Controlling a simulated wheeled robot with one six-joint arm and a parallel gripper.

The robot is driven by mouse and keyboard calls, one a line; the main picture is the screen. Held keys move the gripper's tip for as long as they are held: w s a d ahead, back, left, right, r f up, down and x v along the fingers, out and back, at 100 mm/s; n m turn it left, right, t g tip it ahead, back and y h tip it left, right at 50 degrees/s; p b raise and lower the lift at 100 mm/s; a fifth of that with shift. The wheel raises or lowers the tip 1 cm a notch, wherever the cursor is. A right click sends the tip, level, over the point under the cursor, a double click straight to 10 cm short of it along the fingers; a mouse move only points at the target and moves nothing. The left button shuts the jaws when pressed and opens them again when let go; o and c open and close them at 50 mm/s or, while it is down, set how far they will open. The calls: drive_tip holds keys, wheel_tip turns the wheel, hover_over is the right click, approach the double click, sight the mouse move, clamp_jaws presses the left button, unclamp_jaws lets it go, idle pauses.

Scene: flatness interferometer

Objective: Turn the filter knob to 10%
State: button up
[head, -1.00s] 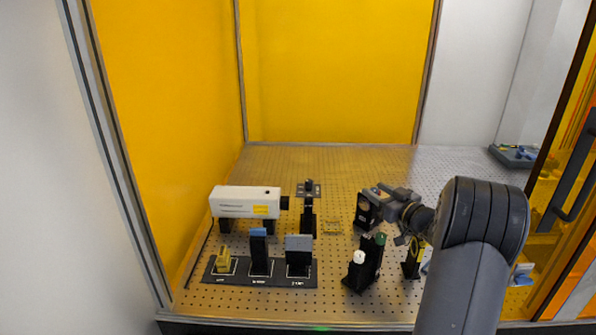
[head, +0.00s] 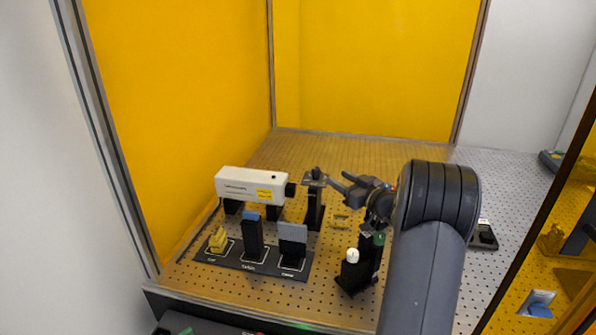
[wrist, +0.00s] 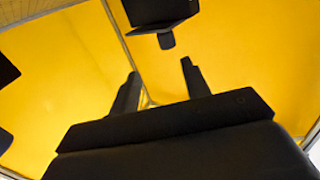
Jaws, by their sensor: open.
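The filter knob looks to be the small dark piece on top of the black post mount (head: 315,205), just right of the white laser housing in the head view. Its marked scale is too small to read. My gripper (head: 341,181) is open and empty, at about the height of the mount's top, with its fingers pointing left at it across a small gap. In the wrist view, both fingers (wrist: 160,70) are apart with nothing between them. A dark block with a rounded tab (wrist: 166,40) shows beyond them; it may be part of the filter mount.
The white laser housing (head: 240,184) stands at left. A black base (head: 250,262) in front carries yellow, blue and grey pieces. A post with a white cap (head: 352,256) and a green-topped one (head: 379,239) stand below my gripper. The perforated table (head: 360,149) is clear behind.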

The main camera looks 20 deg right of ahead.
sight(319, 170)
drive_tip(key=p+x, duration=0.2)
drive_tip(key=x, duration=0.3)
drive_tip(key=a+p+x, duration=0.1)
drive_tip(key=p+x, duration=0.1)
drive_tip(key=x, duration=0.3)
drive_tip(key=shift+a+f+p, duration=0.1)
drive_tip(key=shift+a+p, duration=0.15)
drive_tip(key=shift+p, duration=0.15)
drive_tip(key=shift+w+a+f, duration=0.15)
drive_tip(key=shift+w, duration=0.35)
drive_tip(key=shift+c, duration=0.5)
clamp_jaws()
